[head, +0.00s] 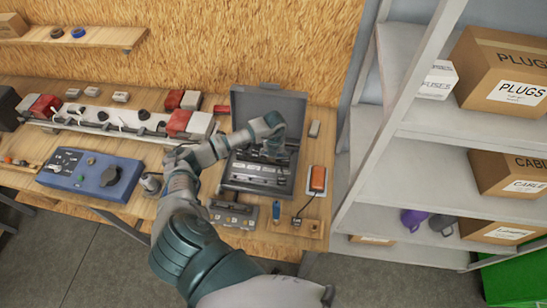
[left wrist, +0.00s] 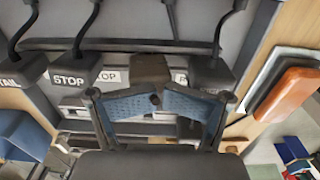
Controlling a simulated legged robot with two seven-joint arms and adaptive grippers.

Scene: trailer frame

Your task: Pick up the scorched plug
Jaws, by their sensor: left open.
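A dark brown plug body (left wrist: 150,68) sits in a row of grey plugs with black cables in the left wrist view. It looks browner than its neighbours, which bear labels such as STOP and TAIL; its own label is not visible. My left gripper (left wrist: 160,98) is open, its blue-padded fingers spread just in front of this plug. I cannot tell whether they touch it. In the head view my left gripper (head: 275,152) is over the open grey case (head: 268,104) on the bench, and it hides part of the contents. My right gripper is not in view.
An orange-topped device (head: 317,179) lies right of the case. A blue control box (head: 90,172) and a long board with red and white blocks (head: 100,120) lie to the left. A grey shelf (head: 400,185) with cardboard boxes (head: 505,75) stands at the right.

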